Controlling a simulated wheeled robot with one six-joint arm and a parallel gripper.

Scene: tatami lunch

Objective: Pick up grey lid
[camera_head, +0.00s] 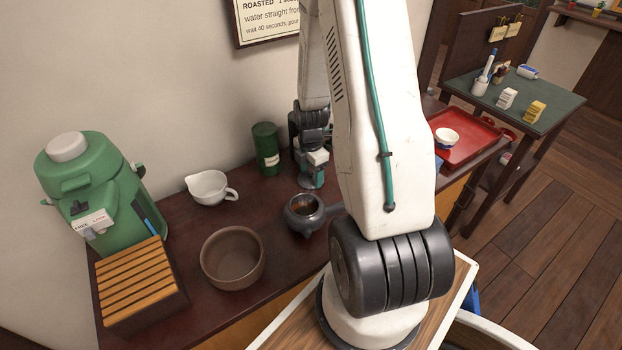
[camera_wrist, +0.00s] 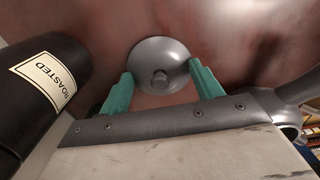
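The grey lid (camera_wrist: 160,62), round with a small knob, lies on the dark red-brown counter in the wrist view. My gripper (camera_wrist: 162,74) is open, with one teal finger on each side of the lid's near part; I cannot tell whether they touch it. The grey teapot (camera_head: 303,212) stands uncovered with brown contents.
A dark canister labelled ROASTED (camera_wrist: 40,85) stands close left of my gripper in the wrist view. A green canister (camera_head: 266,150), white pouring bowl (camera_head: 208,187), brown bowl (camera_head: 232,258), slatted box (camera_head: 140,285) and green dispenser (camera_head: 92,185) stand to the left. A red tray (camera_head: 468,150) is right.

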